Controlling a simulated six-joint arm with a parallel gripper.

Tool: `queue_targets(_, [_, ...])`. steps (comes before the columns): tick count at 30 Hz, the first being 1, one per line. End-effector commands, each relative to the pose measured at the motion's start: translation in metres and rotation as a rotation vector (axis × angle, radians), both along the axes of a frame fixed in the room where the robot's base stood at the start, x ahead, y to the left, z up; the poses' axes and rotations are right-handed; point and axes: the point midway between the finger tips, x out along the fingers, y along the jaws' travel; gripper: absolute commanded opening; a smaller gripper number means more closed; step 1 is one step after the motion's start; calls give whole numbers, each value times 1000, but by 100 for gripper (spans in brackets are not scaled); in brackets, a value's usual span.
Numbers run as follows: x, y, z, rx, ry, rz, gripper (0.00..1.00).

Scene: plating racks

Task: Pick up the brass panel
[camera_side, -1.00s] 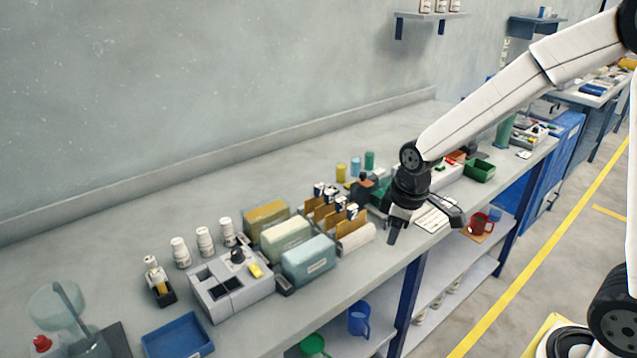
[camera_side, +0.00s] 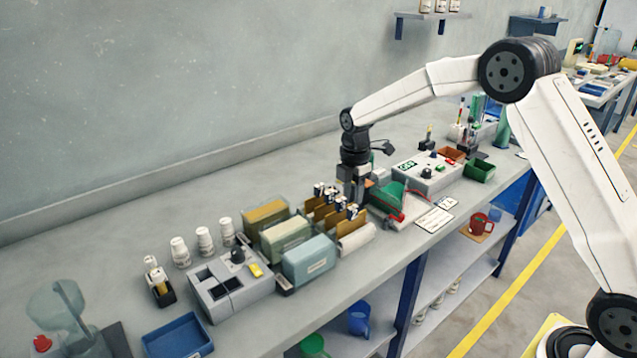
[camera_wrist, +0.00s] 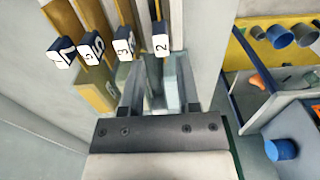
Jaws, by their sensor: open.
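Several brass panels (camera_side: 324,218) stand side by side in a row in the middle of the bench, with dark clips (camera_side: 331,192) bearing white tags on their top edges. In the wrist view the panels (camera_wrist: 126,12) appear as thin brown strips, and the numbered clips (camera_wrist: 92,45) run across the upper left. My gripper (camera_side: 355,198) is open just behind the right end of the row. In the wrist view my gripper (camera_wrist: 159,82) points at the rightmost clip (camera_wrist: 160,45), tagged 2, which shows between the fingers. I cannot tell whether the fingers touch anything.
A grey unit (camera_side: 232,295) and white bottles (camera_side: 204,240) are farther left. A green-and-red item (camera_side: 392,202) is close right. Bench behind is clear.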

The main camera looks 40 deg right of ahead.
Motion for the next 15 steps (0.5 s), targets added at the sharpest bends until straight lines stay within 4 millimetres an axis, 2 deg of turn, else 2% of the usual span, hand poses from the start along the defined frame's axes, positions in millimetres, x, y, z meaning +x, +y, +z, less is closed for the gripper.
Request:
queue_targets(5, [0,0,-2,0,2,4,41])
queue_targets(15, [0,0,-25,0,1,3,41])
